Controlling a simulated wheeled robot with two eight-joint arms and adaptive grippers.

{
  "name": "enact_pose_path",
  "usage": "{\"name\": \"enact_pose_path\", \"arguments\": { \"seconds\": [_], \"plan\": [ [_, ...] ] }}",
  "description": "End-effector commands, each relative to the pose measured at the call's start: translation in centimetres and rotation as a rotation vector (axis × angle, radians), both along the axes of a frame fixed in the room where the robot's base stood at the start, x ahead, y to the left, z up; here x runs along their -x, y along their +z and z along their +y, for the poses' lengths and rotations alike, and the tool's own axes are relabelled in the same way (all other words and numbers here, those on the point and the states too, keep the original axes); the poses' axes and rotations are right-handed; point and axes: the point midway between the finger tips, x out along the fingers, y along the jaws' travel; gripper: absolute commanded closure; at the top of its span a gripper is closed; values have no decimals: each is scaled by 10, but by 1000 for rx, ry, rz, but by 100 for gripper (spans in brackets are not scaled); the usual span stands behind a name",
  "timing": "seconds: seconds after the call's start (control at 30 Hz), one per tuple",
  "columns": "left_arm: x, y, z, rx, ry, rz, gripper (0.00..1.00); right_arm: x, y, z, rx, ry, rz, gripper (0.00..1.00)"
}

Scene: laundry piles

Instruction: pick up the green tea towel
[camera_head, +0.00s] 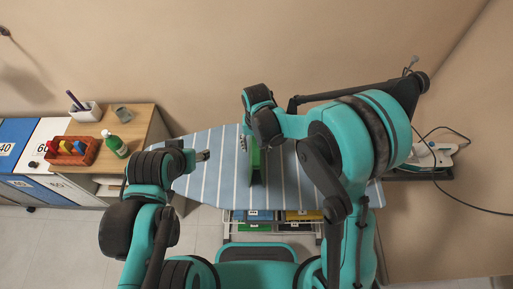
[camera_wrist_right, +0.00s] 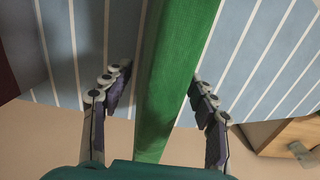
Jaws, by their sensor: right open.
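The green tea towel (camera_head: 257,168) lies as a long narrow strip on the striped ironing board (camera_head: 211,178), partly hidden by my right arm in the head view. In the right wrist view the towel (camera_wrist_right: 178,75) runs between the two fingers of my right gripper (camera_wrist_right: 158,78). That gripper is open, with a finger on each side of the towel and a gap visible on both sides. In the head view my right gripper (camera_head: 246,142) is above the board at the towel's far end. My left gripper (camera_head: 203,156) is over the board's left end, apart from the towel; its jaw opening is too small to judge.
A wooden cabinet (camera_head: 143,122) at left carries a red crate of bottles (camera_head: 73,151), a green bottle (camera_head: 115,145) and a white pen holder (camera_head: 85,111). An iron (camera_head: 436,155) with a cord stands at the board's right end. Bins (camera_head: 260,216) sit beneath the board.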

Motion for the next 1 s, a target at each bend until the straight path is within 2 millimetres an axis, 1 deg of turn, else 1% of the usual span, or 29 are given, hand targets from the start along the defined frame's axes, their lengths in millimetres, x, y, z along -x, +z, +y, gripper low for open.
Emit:
{"name": "enact_pose_path", "arguments": {
  "seconds": [0.03,0.07,0.1,0.17,0.2,0.27,0.57,0.67,0.77,0.87,0.93,1.0],
  "plan": [
    [0,0,0,0,0,0,41,0,0,0,0,0,0,41],
    [0,0,0,0,0,0,41,0,0,0,0,0,0,44],
    [0,0,0,0,0,0,41,0,0,0,0,0,0,54],
    [0,0,0,0,0,0,41,0,1,0,0,0,0,70],
    [0,0,0,0,0,0,41,0,0,0,0,0,0,81],
    [0,0,0,0,0,0,41,0,1,0,0,0,0,97],
    [0,0,0,0,0,0,41,0,1,0,0,0,0,98],
    [0,2,0,0,0,0,41,0,6,0,0,0,0,98],
    [0,4,0,0,0,0,41,0,15,0,0,0,0,98],
    [0,8,0,0,0,0,41,0,32,0,0,0,0,98],
    [0,12,0,0,0,0,41,0,47,0,0,0,0,98],
    [0,13,0,0,0,0,41,0,54,-20,0,-6,0,98]
  ]
}}
